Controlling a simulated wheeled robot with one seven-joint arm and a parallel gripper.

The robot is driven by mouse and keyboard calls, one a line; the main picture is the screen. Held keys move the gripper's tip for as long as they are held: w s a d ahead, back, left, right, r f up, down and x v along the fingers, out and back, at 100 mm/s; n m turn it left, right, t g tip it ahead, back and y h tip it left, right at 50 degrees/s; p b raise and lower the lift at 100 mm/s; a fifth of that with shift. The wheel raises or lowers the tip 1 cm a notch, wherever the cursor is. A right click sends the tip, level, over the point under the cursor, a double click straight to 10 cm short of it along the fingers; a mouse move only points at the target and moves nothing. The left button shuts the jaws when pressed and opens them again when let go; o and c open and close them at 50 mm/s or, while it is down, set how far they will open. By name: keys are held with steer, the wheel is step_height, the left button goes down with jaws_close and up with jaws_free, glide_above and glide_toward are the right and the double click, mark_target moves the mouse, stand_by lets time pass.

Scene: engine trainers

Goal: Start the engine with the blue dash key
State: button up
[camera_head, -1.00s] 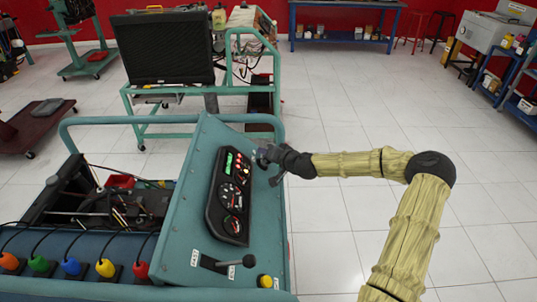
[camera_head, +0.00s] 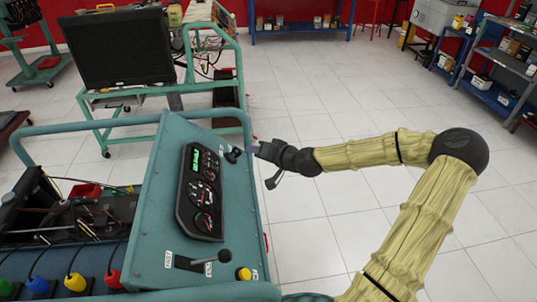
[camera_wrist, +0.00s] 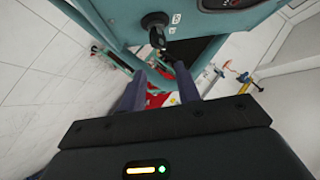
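A black round key switch (camera_wrist: 155,21) sits on the teal console (camera_wrist: 105,20) in the wrist view, with a dark key-like piece pointing down from it. Its colour does not read as clearly blue. In the head view the switch (camera_head: 233,155) is a small black knob beside the gauge cluster. My gripper (camera_wrist: 160,72) is open, its two dark bluish fingers apart with the switch ahead of and above their tips. In the head view my gripper (camera_head: 254,148) is just right of the console's edge, apart from the switch. No held object is clearly visible.
The gauge cluster (camera_head: 202,192) has a lit green display. A black lever (camera_head: 208,261) and a yellow button (camera_head: 243,274) are lower on the console. A green tubular rail (camera_head: 90,127) runs behind it. The tiled floor (camera_head: 330,235) to the right is clear.

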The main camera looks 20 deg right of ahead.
steer(key=v, duration=0.4)
steer(key=shift+s+d+r, duration=0.15)
steer(key=shift+s, duration=0.15)
steer(key=s+a+f+n+g+p, duration=0.1)
steer(key=s+a+f+g, duration=0.1)
steer(key=s+a, duration=0.1)
steer(key=s+a+f+n+g+h+p, duration=0.1)
steer(key=s+a+f+g, duration=0.1)
steer(key=s, duration=0.1)
steer(key=s+a+f+n+g+p, duration=0.1)
steer(key=s+a+n+g+p, duration=0.1)
steer(key=a+g, duration=0.1)
steer(key=shift+s+a+f, duration=0.3)
steer(key=shift+s+f, duration=0.1)
steer(key=s+d+r+g+h+p, duration=0.1)
steer(key=s+r+h+p, duration=0.3)
steer(key=s+r, duration=0.8)
steer(key=shift+d+r+g+h+p, duration=0.3)
steer(key=shift+r+g+p, duration=0.45)
steer(key=shift+r, duration=0.2)
steer(key=shift+s, duration=0.1)
stand_by(1.2)
